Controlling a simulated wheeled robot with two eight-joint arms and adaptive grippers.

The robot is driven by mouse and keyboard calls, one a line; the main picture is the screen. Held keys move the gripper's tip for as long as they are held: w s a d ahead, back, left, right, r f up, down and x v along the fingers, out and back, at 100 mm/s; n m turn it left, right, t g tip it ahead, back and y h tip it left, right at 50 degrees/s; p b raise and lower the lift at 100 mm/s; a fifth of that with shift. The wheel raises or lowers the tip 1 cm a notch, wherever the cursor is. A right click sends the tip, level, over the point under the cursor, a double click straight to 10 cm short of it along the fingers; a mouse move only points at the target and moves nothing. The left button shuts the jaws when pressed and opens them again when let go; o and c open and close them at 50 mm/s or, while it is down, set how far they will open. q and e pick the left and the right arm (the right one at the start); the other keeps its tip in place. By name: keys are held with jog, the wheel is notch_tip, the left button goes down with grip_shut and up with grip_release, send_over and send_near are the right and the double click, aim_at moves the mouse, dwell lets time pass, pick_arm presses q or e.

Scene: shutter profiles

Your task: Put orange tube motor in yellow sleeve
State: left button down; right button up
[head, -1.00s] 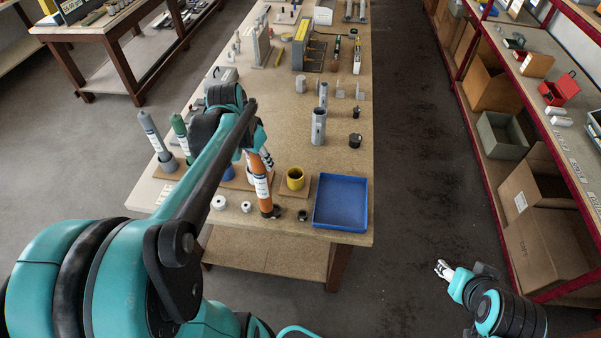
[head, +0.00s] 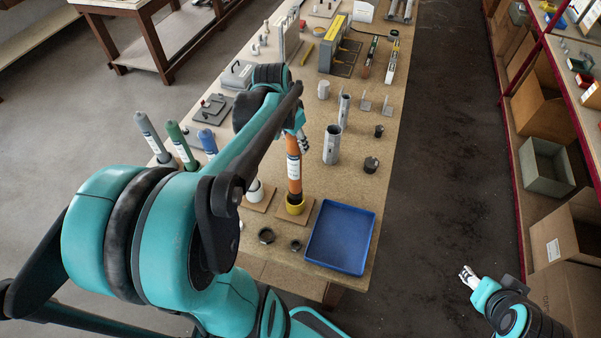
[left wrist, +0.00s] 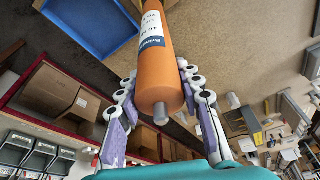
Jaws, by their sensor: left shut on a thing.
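The orange tube motor (head: 293,169), with a white label, stands near upright in the head view. Its lower end is at the mouth of the yellow sleeve (head: 296,208); I cannot tell how far inside it is. The sleeve stands on a small brown board (head: 300,220). My left gripper (head: 299,141) is shut on the tube's upper end. In the left wrist view the orange tube (left wrist: 157,70) lies between both fingers, its end with a grey pin towards me. My right gripper (head: 467,275) is away from the table over the floor; its jaw state is unclear.
A blue tray (head: 341,236) sits just right of the sleeve. Dark rings (head: 266,236) lie in front. Green (head: 180,143) and blue (head: 208,142) tubes stand to the left. A grey cylinder (head: 332,146) stands behind on the right.

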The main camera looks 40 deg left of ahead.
aim_at(297, 161)
pick_arm(q)
notch_tip(297, 161, down, 9)
jog(key=shift+r+b, duration=0.15)
jog(key=shift+b, duration=0.4)
jog(key=c, duration=1)
grip_release()
